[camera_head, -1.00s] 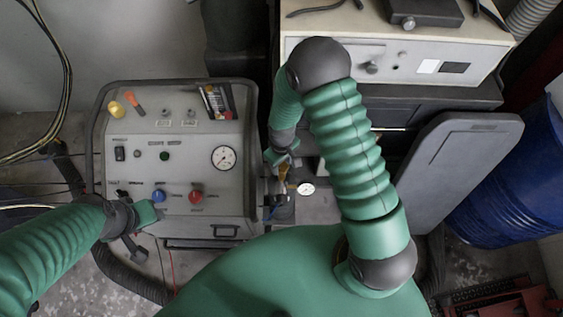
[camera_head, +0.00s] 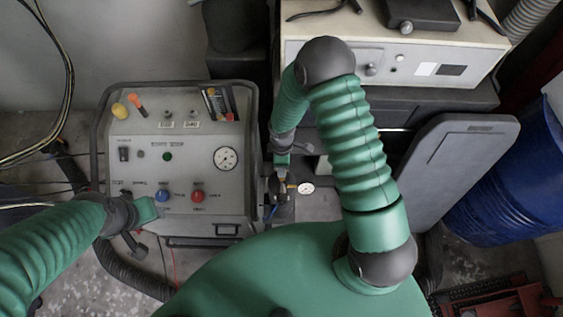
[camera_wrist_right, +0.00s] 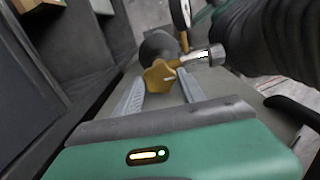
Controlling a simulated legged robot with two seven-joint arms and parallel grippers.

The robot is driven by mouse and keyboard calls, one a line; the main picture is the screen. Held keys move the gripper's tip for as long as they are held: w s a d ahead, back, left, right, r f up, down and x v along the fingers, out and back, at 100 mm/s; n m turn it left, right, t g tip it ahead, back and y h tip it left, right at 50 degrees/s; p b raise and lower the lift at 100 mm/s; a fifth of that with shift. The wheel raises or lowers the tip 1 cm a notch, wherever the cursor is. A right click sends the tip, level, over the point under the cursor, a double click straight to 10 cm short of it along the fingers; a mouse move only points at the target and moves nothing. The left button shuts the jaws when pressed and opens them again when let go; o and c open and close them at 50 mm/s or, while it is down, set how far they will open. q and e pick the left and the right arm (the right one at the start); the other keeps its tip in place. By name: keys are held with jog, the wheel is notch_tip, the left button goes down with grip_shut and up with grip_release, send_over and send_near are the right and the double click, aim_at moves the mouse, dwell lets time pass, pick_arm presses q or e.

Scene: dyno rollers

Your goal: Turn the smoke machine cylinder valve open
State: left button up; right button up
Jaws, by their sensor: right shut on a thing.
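The smoke machine (camera_head: 190,150) is a grey console with a gauge and coloured knobs. The cylinder valve is at its right side, with a small white gauge (camera_head: 305,188) next to it. In the right wrist view the valve has a yellow star-shaped knob (camera_wrist_right: 160,76) with a metal fitting to its right. My right gripper (camera_wrist_right: 160,88) has its two grey fingers on either side of this knob and is shut on it. In the head view my right gripper (camera_head: 281,170) largely hides the knob. My left gripper (camera_head: 145,218) hangs by the panel's lower left; its jaws are unclear.
The blue knob (camera_head: 162,195) and red knob (camera_head: 197,195) are close to my left gripper. A cream box (camera_head: 430,65) stands behind my right arm. A grey panel (camera_head: 450,170) and a blue barrel (camera_head: 515,190) are at the right.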

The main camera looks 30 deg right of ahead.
jog(key=shift+w+r, duration=0.1)
dwell(0.3)
jog(key=o, duration=1.4)
jog(key=shift+c, duration=0.2)
notch_tip(320, 180, up, 17)
jog(key=p, duration=0.1)
jog(key=shift+f, duration=0.2)
jog(key=shift+d, duration=0.1)
